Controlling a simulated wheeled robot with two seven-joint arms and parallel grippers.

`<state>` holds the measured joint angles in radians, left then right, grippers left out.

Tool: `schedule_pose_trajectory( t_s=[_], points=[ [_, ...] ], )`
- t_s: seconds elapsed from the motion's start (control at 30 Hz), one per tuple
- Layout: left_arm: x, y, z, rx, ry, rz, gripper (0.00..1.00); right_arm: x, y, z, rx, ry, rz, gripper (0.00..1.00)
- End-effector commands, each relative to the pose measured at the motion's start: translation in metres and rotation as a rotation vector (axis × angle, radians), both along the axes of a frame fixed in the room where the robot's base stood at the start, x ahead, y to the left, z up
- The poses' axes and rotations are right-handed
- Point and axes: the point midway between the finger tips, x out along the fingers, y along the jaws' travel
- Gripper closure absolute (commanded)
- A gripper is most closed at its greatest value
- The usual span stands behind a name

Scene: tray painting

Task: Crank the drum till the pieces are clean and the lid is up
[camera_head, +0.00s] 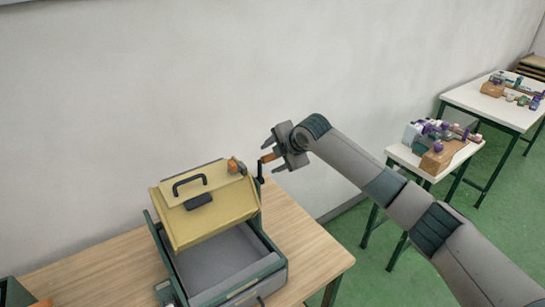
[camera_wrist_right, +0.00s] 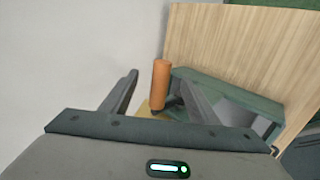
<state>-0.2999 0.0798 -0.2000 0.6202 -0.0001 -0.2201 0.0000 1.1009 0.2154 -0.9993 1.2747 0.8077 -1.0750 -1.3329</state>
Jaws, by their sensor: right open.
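The machine has a yellow lidded housing (camera_head: 210,215) with a black handle (camera_head: 189,184) on top. It sits tilted above an open grey tray (camera_head: 225,262) in a green frame; I see no pieces in the visible part of the tray. A dark crank arm (camera_head: 260,172) with an orange grip (camera_head: 268,157) stands at its right side. My right gripper (camera_head: 271,155) is open at the orange grip. In the right wrist view the orange grip (camera_wrist_right: 160,84) stands between the open fingers (camera_wrist_right: 158,98); contact cannot be told. My left gripper is not in view.
The machine stands on a wooden table (camera_head: 105,267) close to a grey wall. A green item (camera_head: 12,290) shows at the lower left. White tables (camera_head: 405,157) with small items stand to the right, across the green floor.

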Motion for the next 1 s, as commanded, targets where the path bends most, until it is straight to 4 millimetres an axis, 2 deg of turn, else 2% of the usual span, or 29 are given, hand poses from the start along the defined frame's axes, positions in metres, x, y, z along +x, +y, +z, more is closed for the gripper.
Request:
schedule_pose_trajectory(
  t_s=[0.33,0.4,1.0],
  points=[
    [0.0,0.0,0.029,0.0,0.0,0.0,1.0,-0.014,-0.011,0.023,0.0,0.0,0.0,0.45],
    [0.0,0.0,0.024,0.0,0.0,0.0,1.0,-0.017,-0.013,0.023,0.0,-0.001,0.001,0.45],
    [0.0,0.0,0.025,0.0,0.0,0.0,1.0,-0.043,-0.032,0.055,0.001,-0.001,0.0,0.45]
  ],
)
